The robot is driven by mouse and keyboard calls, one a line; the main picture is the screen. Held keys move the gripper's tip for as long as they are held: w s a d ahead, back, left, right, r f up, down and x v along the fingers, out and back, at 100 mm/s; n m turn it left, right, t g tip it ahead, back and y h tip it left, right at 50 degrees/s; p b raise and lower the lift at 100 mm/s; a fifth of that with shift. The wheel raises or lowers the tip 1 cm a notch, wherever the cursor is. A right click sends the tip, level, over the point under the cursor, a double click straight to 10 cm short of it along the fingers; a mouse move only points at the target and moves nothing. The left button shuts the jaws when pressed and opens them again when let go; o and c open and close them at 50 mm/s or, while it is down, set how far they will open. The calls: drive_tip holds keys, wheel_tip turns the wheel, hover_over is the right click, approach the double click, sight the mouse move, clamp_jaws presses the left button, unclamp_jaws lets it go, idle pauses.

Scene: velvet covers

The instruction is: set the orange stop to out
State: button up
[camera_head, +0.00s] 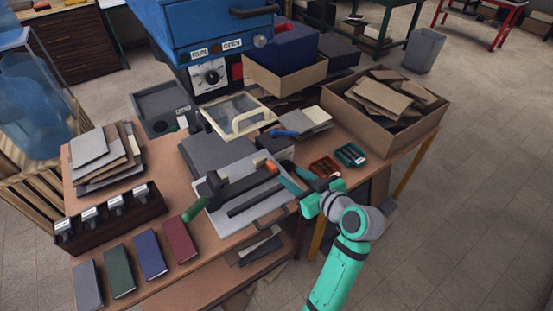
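The orange stop (271,167) is a small orange block near the far right end of a dark bar on a grey plate (282,210), on the workbench. A second orange patch shows just behind it. No in or out marking is readable at this size. My gripper (288,176) is at the right edge of the plate, just right of the orange stop. Its teal and dark parts overlap, so its finger gap and any contact with the stop cannot be told.
A dark lever with a green handle (194,210) lies across the plate's left side. A blue press (205,25) stands behind. A cardboard box of scraps (352,113) and small red and green trays (350,155) are right. Coloured covers (150,255) lie front left.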

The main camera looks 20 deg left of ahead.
sight(273, 166)
drive_tip(key=x, duration=0.6)
drive_tip(key=s+a+x, duration=0.1)
drive_tip(key=x, duration=0.2)
drive_tip(key=shift+s, duration=0.1)
drive_tip(key=shift+w+a+f, duration=0.3)
drive_tip(key=shift+w+f, duration=0.05)
drive_tip(key=shift+w, duration=0.25)
